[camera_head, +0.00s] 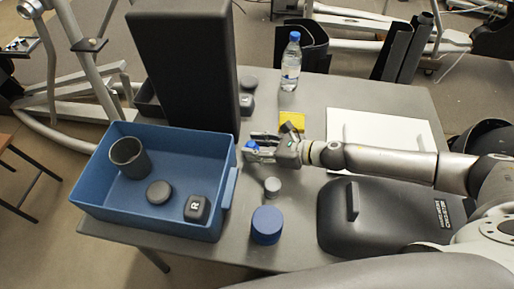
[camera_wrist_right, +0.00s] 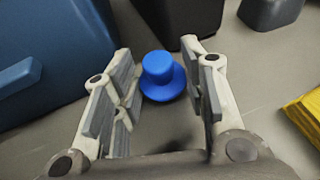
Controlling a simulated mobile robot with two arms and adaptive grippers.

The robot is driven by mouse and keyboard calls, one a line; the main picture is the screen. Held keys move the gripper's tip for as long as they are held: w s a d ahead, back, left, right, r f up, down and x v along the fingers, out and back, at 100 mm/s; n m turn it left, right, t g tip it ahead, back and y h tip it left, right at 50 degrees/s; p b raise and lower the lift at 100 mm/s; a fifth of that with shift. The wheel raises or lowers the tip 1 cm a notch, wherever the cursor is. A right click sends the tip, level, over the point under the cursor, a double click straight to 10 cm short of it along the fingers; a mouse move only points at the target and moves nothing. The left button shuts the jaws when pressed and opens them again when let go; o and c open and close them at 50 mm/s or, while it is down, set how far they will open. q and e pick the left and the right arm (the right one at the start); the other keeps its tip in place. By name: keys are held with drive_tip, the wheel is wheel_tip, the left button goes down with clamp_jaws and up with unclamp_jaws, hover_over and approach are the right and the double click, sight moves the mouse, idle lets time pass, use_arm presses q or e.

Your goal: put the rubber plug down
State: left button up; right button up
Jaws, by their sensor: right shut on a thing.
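The rubber plug (camera_wrist_right: 162,76) is blue, with a domed top and a wide round flange. It also shows as a small blue spot in the head view (camera_head: 250,146). My right gripper (camera_wrist_right: 164,92) is shut on the plug, which sits between its fingertips. In the head view the right gripper (camera_head: 254,147) reaches in from the right, over the grey table (camera_head: 300,200) just right of the blue bin. How far the plug is from the tabletop is hard to tell. My left gripper is not in view.
A blue bin (camera_head: 92,190) at left holds a dark cup, a dark disc and a black R block. A tall black panel (camera_head: 185,65) stands behind. A blue cylinder (camera_head: 266,225), small grey cylinder (camera_head: 272,187), yellow block (camera_head: 292,120) and bottle (camera_head: 291,65) are nearby.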

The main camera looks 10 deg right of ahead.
drive_tip(key=shift+f, duration=0.15)
drive_tip(key=shift+f, duration=0.15)
drive_tip(key=o, duration=1.3)
drive_tip(key=shift+s+d+b, duration=0.1)
drive_tip(key=shift+d+b, duration=0.05)
drive_tip(key=shift+b, duration=0.25)
drive_tip(key=b+v, duration=0.1)
drive_tip(key=v, duration=0.5)
drive_tip(key=shift+d, duration=0.15)
drive_tip(key=shift+s+d+r, duration=0.25)
drive_tip(key=shift+r, duration=0.25)
